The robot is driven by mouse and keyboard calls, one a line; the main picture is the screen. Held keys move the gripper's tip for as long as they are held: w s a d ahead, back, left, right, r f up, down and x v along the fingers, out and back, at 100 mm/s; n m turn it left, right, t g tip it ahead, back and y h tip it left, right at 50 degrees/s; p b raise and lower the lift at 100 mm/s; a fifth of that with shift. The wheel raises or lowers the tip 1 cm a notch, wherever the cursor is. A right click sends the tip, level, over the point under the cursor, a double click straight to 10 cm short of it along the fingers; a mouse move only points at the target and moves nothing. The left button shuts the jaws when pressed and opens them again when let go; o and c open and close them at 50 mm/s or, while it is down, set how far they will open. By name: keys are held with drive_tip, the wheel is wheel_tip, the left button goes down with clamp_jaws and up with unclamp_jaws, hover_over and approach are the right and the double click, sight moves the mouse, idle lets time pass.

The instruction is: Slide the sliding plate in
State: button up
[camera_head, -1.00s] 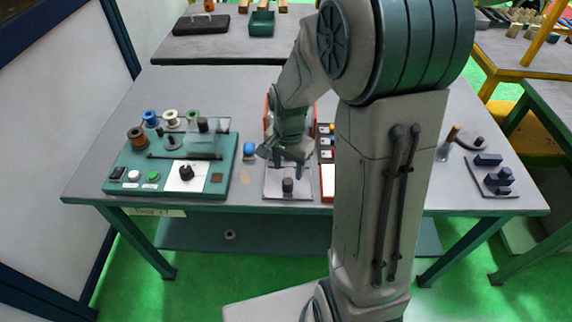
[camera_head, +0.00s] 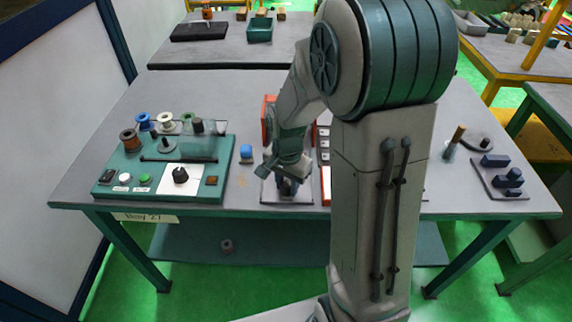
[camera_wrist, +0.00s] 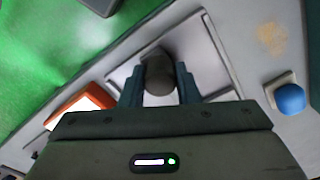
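The sliding plate (camera_head: 268,196) is a flat light-grey plate with a dark upright knob, near the front edge of the table in the head view. The plate (camera_wrist: 216,74) and its dark round knob (camera_wrist: 158,74) also show in the wrist view. My gripper (camera_head: 288,188) is down at the knob. In the wrist view, the two blue-grey fingers of my gripper (camera_wrist: 159,88) stand on either side of the knob, close against it with no clear gap. The knob's lower part is partly hidden by the fingers in the head view.
A green panel (camera_head: 128,188) with spools and buttons lies to the left. A blue button (camera_head: 246,153) sits between it and the plate. Orange-red trays (camera_head: 326,184) stand at the right, partly behind my arm. Dark blue blocks (camera_head: 508,180) lie at the far right.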

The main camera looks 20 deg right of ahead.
drive_tip(key=shift+w+d+p, duration=0.15)
drive_tip(key=shift+w+d, duration=0.35)
drive_tip(key=shift+w, duration=1.1)
drive_tip(key=shift+w+d+p, duration=0.2)
drive_tip(key=shift+w+d, duration=0.35)
drive_tip(key=shift+w, duration=1.05)
drive_tip(key=shift+w+d+p, duration=0.15)
drive_tip(key=shift+w+d, duration=0.35)
drive_tip(key=shift+w, duration=1.1)
drive_tip(key=o, duration=0.7)
drive_tip(key=shift+r, duration=0.15)
drive_tip(key=shift+s+r+p, duration=0.1)
drive_tip(key=shift+r+p, duration=1.95)
drive_tip(key=shift+r, duration=0.9)
drive_tip(key=s+a+r+n+t, duration=0.1)
drive_tip(key=s+r+n, duration=0.2)
drive_tip(key=s, duration=0.5)
drive_tip(key=s+a+r+n+t, duration=0.1)
drive_tip(key=s+r+n, duration=0.2)
drive_tip(key=s+r, duration=0.3)
drive_tip(key=s+a+r+n+t, duration=0.1)
drive_tip(key=s+r+n, duration=0.2)
drive_tip(key=s, duration=0.6)
drive_tip(key=shift+s+a+r+n, duration=0.1)
drive_tip(key=shift+s+r+n, duration=0.1)
drive_tip(key=shift+r, duration=0.25)
drive_tip(key=shift+s+a+r+n, duration=0.1)
drive_tip(key=shift+s+r+n, duration=0.1)
drive_tip(key=shift+r, duration=0.25)
